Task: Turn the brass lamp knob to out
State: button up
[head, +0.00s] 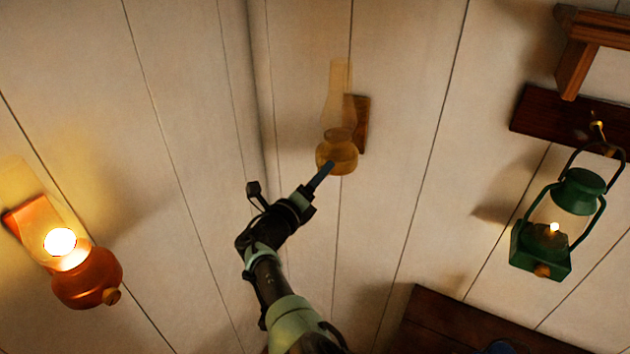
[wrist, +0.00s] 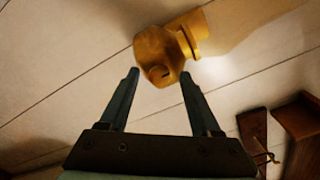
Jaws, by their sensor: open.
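The brass lamp (head: 337,155) hangs on the wall near the corner, with a clear glass chimney above it. I see no flame in its chimney. My gripper (head: 325,170) reaches up to the lamp's lower part and hides the knob in the head view. In the wrist view my gripper (wrist: 160,76) is open, with one finger on each side of the knob. I cannot tell whether either finger touches it.
A lit orange lamp (head: 87,278) is on the wall at left. A lit green lantern (head: 540,250) hangs from a hook on a dark board (head: 535,113) at right. A wooden shelf (head: 590,35) is at upper right. The wall around the brass lamp is clear.

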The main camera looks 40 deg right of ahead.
jog(key=shift+a, duration=0.1)
jog(key=p+v, duration=0.1)
jog(key=v, duration=1.1)
jog(key=shift+s+a+p, duration=0.25)
jog(key=shift+a+p, duration=0.05)
